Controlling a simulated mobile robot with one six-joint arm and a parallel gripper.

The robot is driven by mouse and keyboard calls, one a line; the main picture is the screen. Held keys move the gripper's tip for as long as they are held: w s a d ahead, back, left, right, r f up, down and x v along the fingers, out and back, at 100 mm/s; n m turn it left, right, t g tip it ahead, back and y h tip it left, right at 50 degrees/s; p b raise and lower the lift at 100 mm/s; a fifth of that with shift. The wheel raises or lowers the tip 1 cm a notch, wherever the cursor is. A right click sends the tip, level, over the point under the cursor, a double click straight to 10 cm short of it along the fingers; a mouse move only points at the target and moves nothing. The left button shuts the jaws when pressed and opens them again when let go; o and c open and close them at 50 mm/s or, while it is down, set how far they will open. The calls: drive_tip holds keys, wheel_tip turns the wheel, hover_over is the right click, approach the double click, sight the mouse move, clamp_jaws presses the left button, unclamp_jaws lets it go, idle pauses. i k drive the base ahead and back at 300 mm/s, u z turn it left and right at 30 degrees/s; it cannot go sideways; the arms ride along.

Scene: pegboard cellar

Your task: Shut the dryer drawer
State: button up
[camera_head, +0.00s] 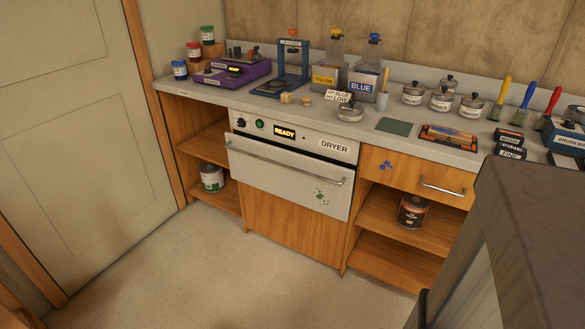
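The dryer (297,135) is built in under the counter, with a "READY" display and a "DRYER" label. Its drawer (275,178) has a cream front with a long metal bar handle (285,163) and green paint spots at the lower right. The drawer front stands forward of the control panel and the wood below, with a dark gap along its top, so it looks partly open. The inside of the drawer is hidden. My gripper is not in view.
Open shelves flank the dryer, holding a paint can at left (212,177) and another at right (413,210). A wooden drawer (418,178) is at right. Jars and tools crowd the counter. The floor (240,275) before the dryer is clear. A dark grey box-like shape fills the lower right.

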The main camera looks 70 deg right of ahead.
sight(323, 185)
drive_tip(key=k, duration=0.3)
drive_tip(key=u, duration=0.25)
drive_tip(key=i, duration=1.2)
drive_tip(key=z, duration=0.2)
